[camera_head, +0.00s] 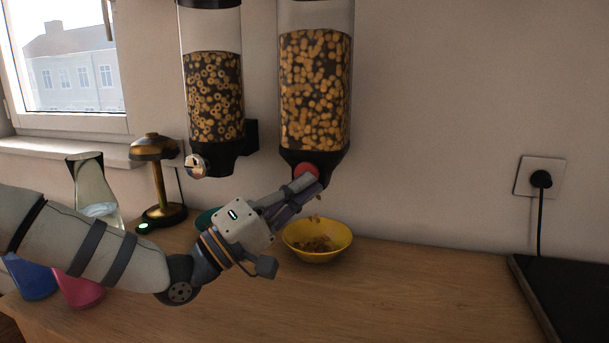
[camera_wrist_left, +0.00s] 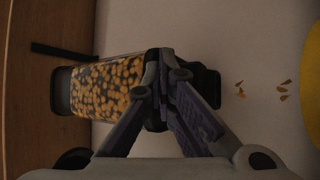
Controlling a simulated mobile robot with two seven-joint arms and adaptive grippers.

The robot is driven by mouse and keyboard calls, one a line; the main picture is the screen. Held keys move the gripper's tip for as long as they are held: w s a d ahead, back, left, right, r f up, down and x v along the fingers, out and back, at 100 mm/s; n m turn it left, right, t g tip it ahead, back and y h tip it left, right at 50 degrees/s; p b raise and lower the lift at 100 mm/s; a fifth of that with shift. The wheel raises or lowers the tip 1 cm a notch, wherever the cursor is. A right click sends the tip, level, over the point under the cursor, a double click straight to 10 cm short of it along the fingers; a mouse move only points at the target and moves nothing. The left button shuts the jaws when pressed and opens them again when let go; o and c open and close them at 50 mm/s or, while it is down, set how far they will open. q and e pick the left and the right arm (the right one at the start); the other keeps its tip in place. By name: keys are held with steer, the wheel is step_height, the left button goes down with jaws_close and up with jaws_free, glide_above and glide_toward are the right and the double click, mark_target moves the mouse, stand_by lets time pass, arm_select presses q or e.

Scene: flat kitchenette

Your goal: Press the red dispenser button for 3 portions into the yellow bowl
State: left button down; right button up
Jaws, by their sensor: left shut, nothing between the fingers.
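The red dispenser button (camera_head: 307,171) is at the base of the right-hand cereal dispenser (camera_head: 315,85), which is filled with round cereal. My left gripper (camera_head: 313,178) is shut and empty, with its fingertips at the button and partly covering it. In the left wrist view, the closed fingers (camera_wrist_left: 165,75) overlap the lower end of the dispenser (camera_wrist_left: 105,88), and the button is hidden. The yellow bowl (camera_head: 330,249) stands on the counter below with some cereal in it. Several pieces of cereal are falling between the dispenser and the bowl. My right gripper is not in view.
A second dispenser (camera_head: 213,100) with ring cereal hangs to the left. A brass lamp (camera_head: 157,175), a glass carafe (camera_head: 92,187), a teal bowl (camera_head: 206,219), and blue (camera_head: 30,279) and pink (camera_head: 79,291) items are at left. A black hob (camera_head: 570,290) is at right; the counter between is clear.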

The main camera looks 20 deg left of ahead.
arm_select(q)
steer(key=shift+s+p, duration=0.3)
steer(key=shift+s, duration=0.55)
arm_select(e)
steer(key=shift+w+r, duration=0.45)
arm_select(q)
steer(key=shift+s, duration=0.1)
steer(key=s+p, duration=0.2)
steer(key=s, duration=0.2)
steer(key=shift+s+a, duration=0.15)
steer(key=shift+s, duration=0.25)
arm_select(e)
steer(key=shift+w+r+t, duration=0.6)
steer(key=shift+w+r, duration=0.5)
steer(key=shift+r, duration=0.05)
